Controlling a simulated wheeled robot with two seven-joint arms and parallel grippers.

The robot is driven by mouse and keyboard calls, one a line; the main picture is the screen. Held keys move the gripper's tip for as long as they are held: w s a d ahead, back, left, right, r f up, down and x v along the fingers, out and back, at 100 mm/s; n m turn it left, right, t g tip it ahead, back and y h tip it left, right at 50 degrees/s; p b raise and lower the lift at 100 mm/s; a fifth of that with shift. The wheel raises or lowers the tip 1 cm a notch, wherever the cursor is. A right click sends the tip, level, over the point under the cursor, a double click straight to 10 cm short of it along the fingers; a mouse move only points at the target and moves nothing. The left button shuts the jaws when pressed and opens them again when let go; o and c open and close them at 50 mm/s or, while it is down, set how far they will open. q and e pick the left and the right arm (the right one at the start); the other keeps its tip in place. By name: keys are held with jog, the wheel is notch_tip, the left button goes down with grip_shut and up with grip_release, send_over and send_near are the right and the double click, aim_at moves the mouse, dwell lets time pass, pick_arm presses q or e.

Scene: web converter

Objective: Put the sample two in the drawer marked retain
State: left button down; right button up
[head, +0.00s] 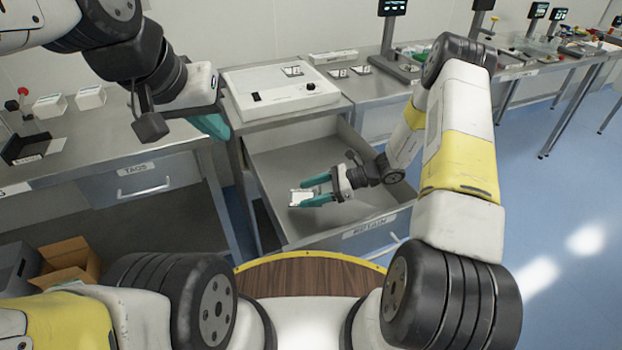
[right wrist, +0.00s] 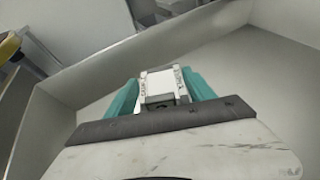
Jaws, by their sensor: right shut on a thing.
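The drawer marked retain (head: 368,228) is pulled open below the bench, with its label on the front; its inside looks empty apart from my gripper. My right gripper (head: 312,196) is inside or just over the drawer, shut on a small white sample (head: 299,198). In the right wrist view the sample (right wrist: 160,82) sits between the teal fingers (right wrist: 160,92), with dark print on it that is too small to read surely. Whether the sample touches the drawer floor cannot be told. My left gripper (head: 210,124) hangs at the upper left, seen side-on, away from the drawer.
A white machine (head: 282,92) stands on the bench above the drawer. A closed drawer marked tags (head: 143,185) is to the left. An open cardboard box (head: 72,258) is at the lower left. Small numbered stands (head: 350,72) are behind the drawer.

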aim_at(309, 209)
jog(key=shift+f, duration=2.3)
jog(key=shift+f, duration=0.1)
jog(key=o, duration=1.3)
jog(key=shift+o, duration=0.2)
